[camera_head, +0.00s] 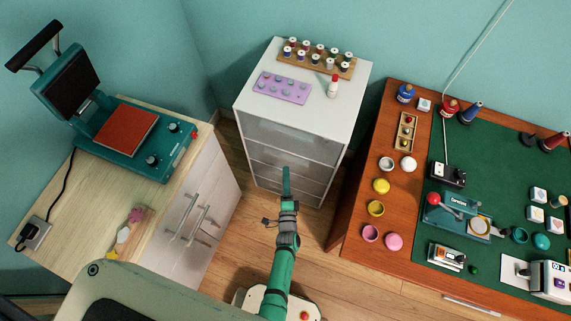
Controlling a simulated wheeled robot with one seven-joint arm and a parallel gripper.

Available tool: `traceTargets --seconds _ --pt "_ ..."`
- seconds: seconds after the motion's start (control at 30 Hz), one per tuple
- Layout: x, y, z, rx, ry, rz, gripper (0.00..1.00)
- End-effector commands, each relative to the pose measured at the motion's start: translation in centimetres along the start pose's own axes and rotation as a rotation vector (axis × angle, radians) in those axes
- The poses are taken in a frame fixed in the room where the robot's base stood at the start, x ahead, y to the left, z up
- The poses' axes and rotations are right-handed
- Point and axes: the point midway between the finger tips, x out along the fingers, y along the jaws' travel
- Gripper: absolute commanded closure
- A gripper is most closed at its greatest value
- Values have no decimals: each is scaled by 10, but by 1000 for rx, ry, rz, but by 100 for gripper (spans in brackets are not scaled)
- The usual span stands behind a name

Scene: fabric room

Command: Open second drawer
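The white drawer cabinet (246,93) stands against the back wall, with its stacked grey drawer fronts facing me. The second drawer (265,153) from the top is a narrow band below the taller top drawer (285,137). All the drawer fronts look flush and closed. My green arm reaches up from the bottom of the view. My gripper (286,172) is at its far end and overlaps the lower drawer fronts in the picture. I cannot tell if it touches them. Its fingers are too small to tell whether they are open or shut. It hides part of the lower fronts.
Spools, a purple tray (281,88) and a small bottle (332,87) stand on the cabinet. A wooden desk (355,205) with craft tools is close on the right. A light cupboard (190,215) with a heat press (135,140) is on the left. Wooden floor lies between them.

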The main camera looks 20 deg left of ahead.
Motion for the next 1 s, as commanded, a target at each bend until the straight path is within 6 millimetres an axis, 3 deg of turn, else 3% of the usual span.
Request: traceTargets --seconds 0.1,0.3,0.77,0.9,1.0 --pt "22 0 -2 -1 2 -1 66" --pt "46 0 -1 -1 1 0 66" --pt "56 0 0 -2 1 1 66" --pt "56 0 0 -2 1 1 99" --pt "55 1 0 -1 1 3 100"
